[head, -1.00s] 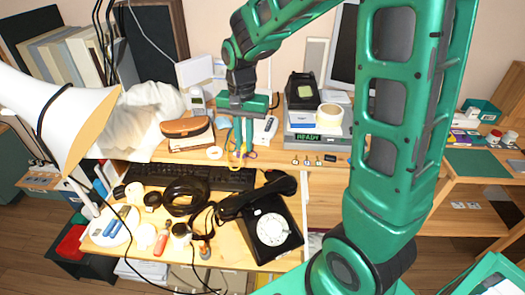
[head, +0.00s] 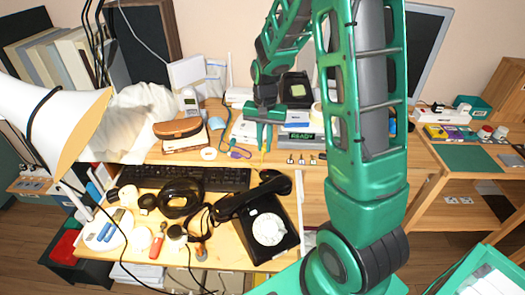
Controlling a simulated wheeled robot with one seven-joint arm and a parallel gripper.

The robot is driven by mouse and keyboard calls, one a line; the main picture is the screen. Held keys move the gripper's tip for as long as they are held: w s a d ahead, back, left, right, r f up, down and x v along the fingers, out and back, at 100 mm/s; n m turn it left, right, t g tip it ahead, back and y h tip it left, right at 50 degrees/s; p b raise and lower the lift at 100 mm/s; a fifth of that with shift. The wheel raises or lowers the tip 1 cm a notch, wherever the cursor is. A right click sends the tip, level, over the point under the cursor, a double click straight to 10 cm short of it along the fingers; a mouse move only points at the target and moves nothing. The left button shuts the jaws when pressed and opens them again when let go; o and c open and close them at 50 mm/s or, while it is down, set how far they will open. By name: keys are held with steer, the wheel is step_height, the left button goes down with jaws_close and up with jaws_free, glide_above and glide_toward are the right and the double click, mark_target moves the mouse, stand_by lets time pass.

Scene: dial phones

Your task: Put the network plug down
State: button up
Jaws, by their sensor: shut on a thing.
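My gripper (head: 264,136) points down over the desk's rear shelf, just left of the READY device. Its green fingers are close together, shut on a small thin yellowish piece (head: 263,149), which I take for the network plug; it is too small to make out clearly. I cannot tell whether its lower end touches the wood. A purple-blue coiled cord (head: 238,153) lies on the shelf left of the fingers. A white tape roll (head: 208,154) lies farther left.
The grey READY device (head: 297,139) and several small dark-and-light pieces (head: 302,160) are right of the gripper. A brown case (head: 178,128) stands left. The black dial phone (head: 268,229) and keyboard (head: 215,180) are nearer.

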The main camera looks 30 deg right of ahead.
mark_target(264, 146)
steer(key=shift+f, duration=1.5)
steer(key=shift+a, duration=0.1)
steer(key=o, duration=0.8)
steer(key=shift+f, duration=0.1)
step_height(264, 146, up, 11)
steer(key=s+d+r+n, duration=0.1)
steer(key=s+r, duration=0.1)
steer(key=s, duration=1.2)
steer(key=s+d+r+n, duration=0.1)
steer(key=s+d+r, duration=0.1)
steer(key=s, duration=1.3)
steer(key=shift+r+n, duration=0.3)
steer(key=shift+r, duration=0.15)
